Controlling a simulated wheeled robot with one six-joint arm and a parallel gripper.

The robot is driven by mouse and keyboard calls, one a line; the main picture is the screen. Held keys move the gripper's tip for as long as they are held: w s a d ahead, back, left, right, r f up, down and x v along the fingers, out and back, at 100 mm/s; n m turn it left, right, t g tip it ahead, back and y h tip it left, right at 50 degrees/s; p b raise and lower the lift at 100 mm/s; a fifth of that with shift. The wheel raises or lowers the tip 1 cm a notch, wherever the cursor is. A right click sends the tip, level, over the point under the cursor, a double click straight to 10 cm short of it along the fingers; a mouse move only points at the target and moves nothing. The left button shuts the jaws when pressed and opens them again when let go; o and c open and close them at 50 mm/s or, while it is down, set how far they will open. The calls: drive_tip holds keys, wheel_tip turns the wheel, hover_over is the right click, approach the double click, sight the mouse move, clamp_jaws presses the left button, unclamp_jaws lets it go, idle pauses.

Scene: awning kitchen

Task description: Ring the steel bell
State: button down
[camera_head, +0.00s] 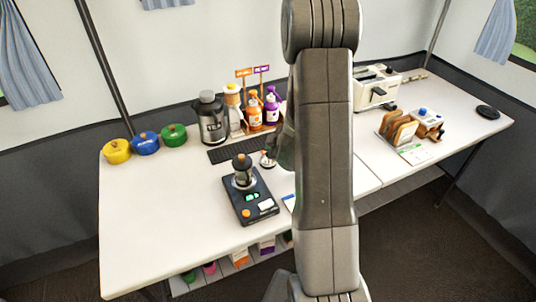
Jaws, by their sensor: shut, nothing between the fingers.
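A small silvery dome that looks like the steel bell (267,159) stands on the white table, just left of my arm and in front of the dark mat. My gripper (278,152) shows only in part at the left edge of my arm, shut and empty. It is right beside the bell, at its upper right. I cannot tell whether it touches the bell. My arm hides most of the gripper and whatever stands behind it.
A black scale (262,190) carrying a dark-topped jar (243,172) stands left of the bell. A toaster (374,88) and a toast rack (398,130) stand right. The table's left front is clear.

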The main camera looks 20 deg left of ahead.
drive_tip(key=shift+f+b, duration=0.35)
drive_tip(key=shift+f, duration=0.05)
idle(0.6)
drive_tip(key=shift+r, duration=0.1)
drive_tip(key=shift+r+p, duration=0.75)
drive_tip(key=shift+p, duration=0.05)
wheel_tip(320, 180, up, 5)
drive_tip(key=p, duration=0.4)
idle(0.9)
